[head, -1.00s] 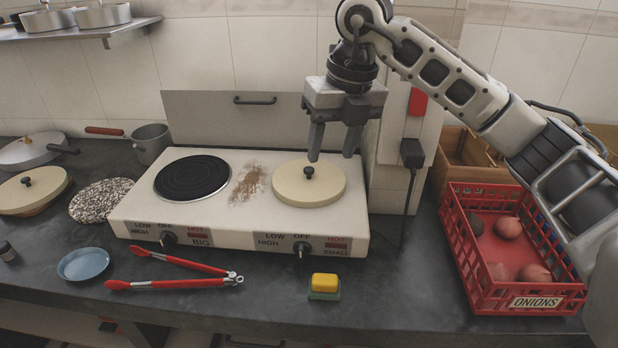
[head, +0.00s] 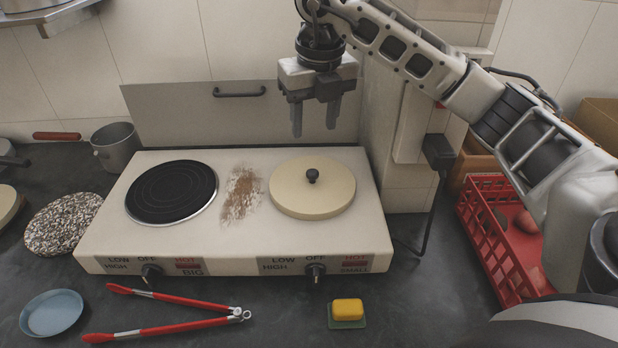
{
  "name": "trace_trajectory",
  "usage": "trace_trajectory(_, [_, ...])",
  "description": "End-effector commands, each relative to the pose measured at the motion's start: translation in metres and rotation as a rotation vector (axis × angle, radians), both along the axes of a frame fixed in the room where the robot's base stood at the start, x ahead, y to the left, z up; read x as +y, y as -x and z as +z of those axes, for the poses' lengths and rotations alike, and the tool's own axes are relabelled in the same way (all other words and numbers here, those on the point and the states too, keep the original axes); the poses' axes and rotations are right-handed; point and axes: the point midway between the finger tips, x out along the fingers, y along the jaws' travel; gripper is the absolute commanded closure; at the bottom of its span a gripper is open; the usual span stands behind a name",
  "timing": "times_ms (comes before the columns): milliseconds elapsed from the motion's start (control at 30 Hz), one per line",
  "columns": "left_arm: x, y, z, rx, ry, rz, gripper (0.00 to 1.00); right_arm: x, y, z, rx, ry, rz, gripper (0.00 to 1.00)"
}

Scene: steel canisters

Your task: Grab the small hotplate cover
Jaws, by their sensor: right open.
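The small hotplate cover (head: 325,198) is a round cream lid with a black knob (head: 312,175). It lies on the right-hand, small side of the white two-plate cooker (head: 240,240). My right gripper (head: 315,130) points down with its two fingers apart and nothing between them. It is above and a little behind the knob, not touching it. My left gripper is not in view.
The bare black big plate (head: 172,190) is on the cooker's left, with a brown stain beside it. In front lie red tongs (head: 170,328), a blue dish (head: 52,313) and a yellow sponge (head: 348,309). A red crate (head: 490,245) stands at right.

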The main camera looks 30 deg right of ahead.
Motion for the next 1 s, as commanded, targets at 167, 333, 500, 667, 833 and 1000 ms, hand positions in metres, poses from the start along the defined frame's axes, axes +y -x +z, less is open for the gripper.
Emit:
trace_trajectory(167, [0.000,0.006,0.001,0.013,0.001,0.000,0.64,-0.001,-0.003,-0.037,0.003,0.001,0.000,0.53])
trace_trajectory(333, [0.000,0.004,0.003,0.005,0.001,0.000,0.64,-0.002,-0.007,-0.056,0.000,0.001,-0.001,0.53])
trace_trajectory(500, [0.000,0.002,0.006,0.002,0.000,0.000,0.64,-0.002,-0.007,-0.067,0.002,0.001,0.000,0.53])
trace_trajectory(667, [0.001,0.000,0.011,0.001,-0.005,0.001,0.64,-0.004,-0.006,-0.091,0.004,0.001,0.000,0.53])
trace_trajectory(833, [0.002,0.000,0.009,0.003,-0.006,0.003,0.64,-0.004,-0.009,-0.110,0.001,0.000,-0.001,0.53])
trace_trajectory(1000, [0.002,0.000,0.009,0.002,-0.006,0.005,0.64,-0.004,-0.010,-0.112,-0.001,0.001,0.000,0.53])
